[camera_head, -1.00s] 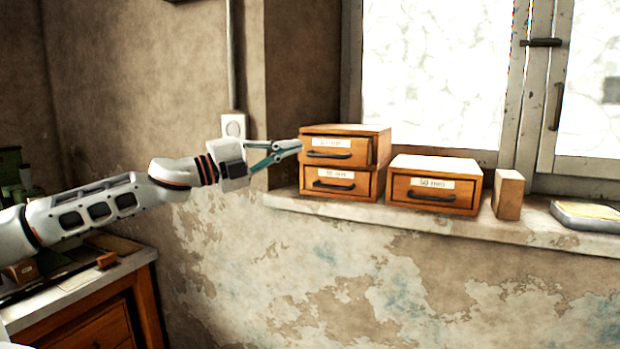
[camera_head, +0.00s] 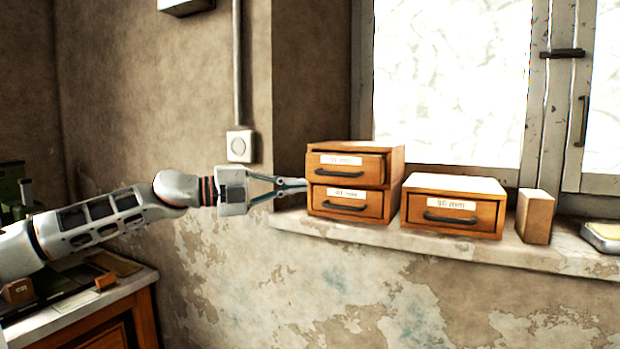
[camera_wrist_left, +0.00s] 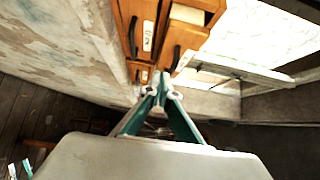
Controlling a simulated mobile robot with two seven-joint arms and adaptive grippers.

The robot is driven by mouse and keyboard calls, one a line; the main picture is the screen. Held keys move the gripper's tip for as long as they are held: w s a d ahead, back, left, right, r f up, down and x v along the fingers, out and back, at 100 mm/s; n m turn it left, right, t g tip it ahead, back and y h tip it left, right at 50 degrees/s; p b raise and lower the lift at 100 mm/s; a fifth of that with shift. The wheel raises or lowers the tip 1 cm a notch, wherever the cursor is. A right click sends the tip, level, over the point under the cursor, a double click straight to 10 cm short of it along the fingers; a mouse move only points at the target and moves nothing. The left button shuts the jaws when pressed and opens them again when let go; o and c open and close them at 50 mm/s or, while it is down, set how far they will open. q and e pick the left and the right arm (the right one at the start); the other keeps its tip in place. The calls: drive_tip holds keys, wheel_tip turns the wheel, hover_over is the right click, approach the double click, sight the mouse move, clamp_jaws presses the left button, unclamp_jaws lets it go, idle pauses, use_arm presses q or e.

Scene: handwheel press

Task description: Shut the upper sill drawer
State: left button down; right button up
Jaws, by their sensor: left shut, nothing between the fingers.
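The upper sill drawer (camera_head: 345,165) is the top one in a stack of two wooden drawers on the window sill. It has a white label and a dark handle, and its front seems to stand out a little from its case. The lower drawer (camera_head: 346,203) looks flush. My left gripper (camera_head: 303,183) is shut and empty, its tips at the stack's left edge, near the line between the two drawers. I cannot tell whether it touches. In the left wrist view the fingertips (camera_wrist_left: 161,82) point towards the drawer fronts, and the upper drawer (camera_wrist_left: 190,25) shows sideways. My right gripper is out of view.
A single wooden drawer box (camera_head: 454,207) stands to the right on the sill (camera_head: 400,238), then a wooden block (camera_head: 535,216) and a pale tin (camera_head: 602,236). A workbench (camera_head: 95,308) is at lower left. The air before the sill is clear.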

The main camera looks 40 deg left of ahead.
sight(330, 181)
use_arm(q)
drive_tip(key=w, duration=0.1)
drive_tip(key=w+p, duration=0.1)
drive_tip(key=w, duration=0.2)
drive_tip(key=shift+w+d+r+p, duration=0.1)
drive_tip(key=shift+w+d+p, duration=0.2)
drive_tip(key=shift+w+p, duration=0.1)
drive_tip(key=shift+w+a, duration=0.15)
drive_tip(key=shift+w, duration=0.45)
